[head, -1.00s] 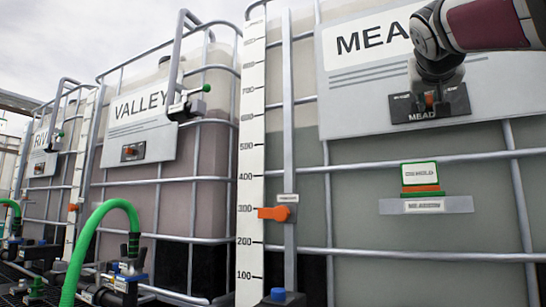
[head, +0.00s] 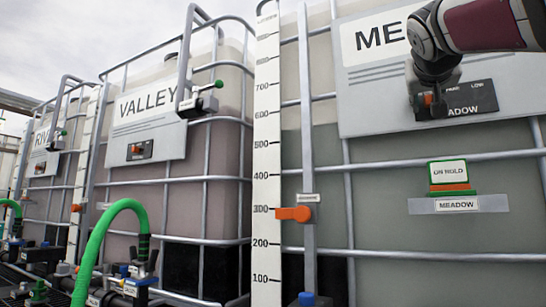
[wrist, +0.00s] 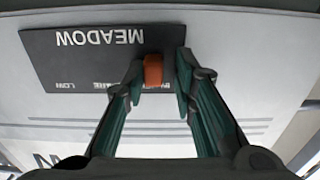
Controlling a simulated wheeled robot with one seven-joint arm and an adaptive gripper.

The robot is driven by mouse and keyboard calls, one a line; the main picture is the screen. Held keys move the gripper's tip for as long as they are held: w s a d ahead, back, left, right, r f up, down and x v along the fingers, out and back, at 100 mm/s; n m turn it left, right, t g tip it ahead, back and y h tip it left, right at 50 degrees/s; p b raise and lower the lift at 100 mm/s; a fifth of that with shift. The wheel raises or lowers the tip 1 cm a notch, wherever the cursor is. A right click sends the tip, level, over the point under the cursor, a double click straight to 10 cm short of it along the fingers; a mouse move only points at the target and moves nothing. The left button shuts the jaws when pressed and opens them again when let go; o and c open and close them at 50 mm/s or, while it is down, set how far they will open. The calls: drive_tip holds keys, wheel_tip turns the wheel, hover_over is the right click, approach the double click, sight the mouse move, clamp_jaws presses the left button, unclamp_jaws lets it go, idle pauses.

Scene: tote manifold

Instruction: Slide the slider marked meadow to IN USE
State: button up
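A small sign reading ON HOLD (head: 449,171), with a green frame and an orange block (head: 451,187) below it, sits on a grey plate labelled MEADOW (head: 457,204) on the right tank. Above it, a dark panel also labelled MEADOW (head: 476,97) carries an orange knob, clear in the wrist view (wrist: 153,70). My gripper (head: 428,104) is at this knob, near the panel's left end in the head view. In the wrist view its fingers (wrist: 160,78) straddle the knob, with a narrow gap on the right side. No IN USE wording is readable; part of the panel's lettering is hidden by the fingers.
An orange pointer (head: 294,213) sits on the vertical rail beside the white scale (head: 267,170). A neighbouring tank is marked VALLEY (head: 146,103). A green hose (head: 110,220) stands at lower left. Grey cage bars cross the tanks.

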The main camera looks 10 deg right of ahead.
idle(0.3)
drive_tip(key=v, duration=1.2)
drive_tip(key=shift+f, duration=0.1)
drive_tip(key=s+a+f+n+g+y, duration=0.1)
drive_tip(key=a+f+n+g+y, duration=0.2)
drive_tip(key=f, duration=1.3)
drive_tip(key=s+a+f+n+g+y, duration=0.1)
drive_tip(key=s+a+f+g+y, duration=0.2)
drive_tip(key=f, duration=1.2)
drive_tip(key=s+a+f+n+g+y, duration=0.25)
drive_tip(key=s+a+f+g, duration=0.2)
drive_tip(key=s+f, duration=0.65)
drive_tip(key=s+a+f+n+g+y, duration=0.1)
drive_tip(key=s+a+f+g+y, duration=0.4)
drive_tip(key=f, duration=1)
wheel_tip(320, 180, up, 32)
drive_tip(key=s+t+h+p, duration=0.1)
drive_tip(key=t+p, duration=0.4)
drive_tip(key=p, duration=2.5)
drive_tip(key=shift+s+a+f+h, duration=0.2)
drive_tip(key=shift+s+h, duration=0.1)
drive_tip(key=shift+h, duration=0.45)
